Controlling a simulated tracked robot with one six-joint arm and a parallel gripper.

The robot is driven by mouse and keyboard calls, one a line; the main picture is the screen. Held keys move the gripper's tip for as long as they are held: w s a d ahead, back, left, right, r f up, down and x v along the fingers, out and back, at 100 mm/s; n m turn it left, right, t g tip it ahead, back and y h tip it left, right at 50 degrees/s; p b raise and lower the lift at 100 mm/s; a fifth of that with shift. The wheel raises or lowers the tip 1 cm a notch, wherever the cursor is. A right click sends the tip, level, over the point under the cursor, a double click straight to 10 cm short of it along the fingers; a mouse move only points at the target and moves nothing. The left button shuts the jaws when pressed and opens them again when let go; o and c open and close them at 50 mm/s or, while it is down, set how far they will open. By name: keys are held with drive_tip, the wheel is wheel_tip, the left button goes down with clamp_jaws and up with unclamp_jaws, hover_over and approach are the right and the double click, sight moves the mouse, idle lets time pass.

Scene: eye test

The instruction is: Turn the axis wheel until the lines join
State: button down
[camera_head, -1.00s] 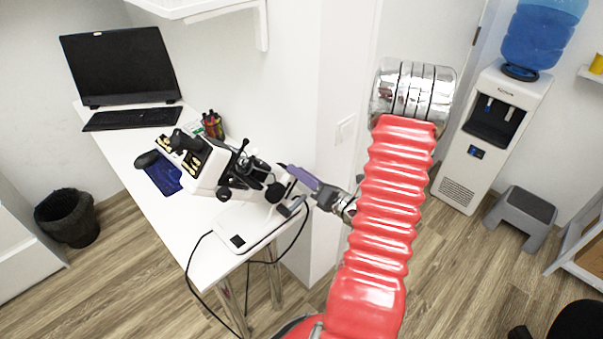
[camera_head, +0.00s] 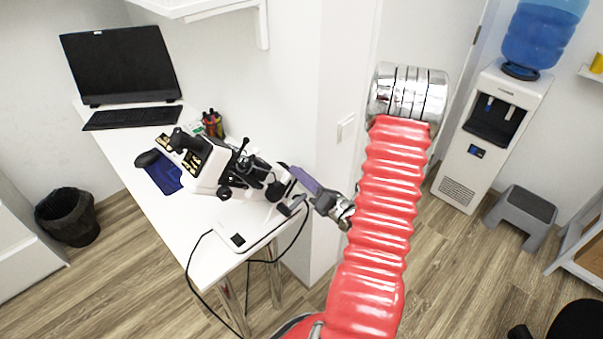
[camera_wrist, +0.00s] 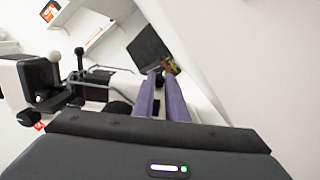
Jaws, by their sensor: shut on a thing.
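The white lensmeter-like instrument (camera_head: 207,165) with black knobs stands tilted on a white base at the desk's near end. It also shows at the left of the wrist view (camera_wrist: 22,82). My gripper (camera_head: 293,171) reaches in from the right with its purple fingers at the instrument's right end. In the wrist view my gripper (camera_wrist: 159,76) has its two fingers close together, shut on a small part at their tips. That part looks to be the axis wheel, but the fingers hide most of it. The lines are not visible in either view.
A wall corner (camera_head: 335,90) stands close behind my gripper. Cables hang off the desk. A water dispenser (camera_head: 492,125) and grey stool (camera_head: 522,213) are at right.

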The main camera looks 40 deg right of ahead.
drive_tip(key=shift+f, duration=0.1)
drive_tip(key=c, duration=1.8)
unclamp_jaws()
drive_tip(key=shift+o, duration=0.2)
drive_tip(key=shift+s, duration=0.1)
drive_tip(key=s, duration=1.3)
drive_tip(key=shift+s+a+f, duration=0.2)
drive_tip(key=shift+s+f, duration=0.1)
drive_tip(key=shift+f, duration=0.1)
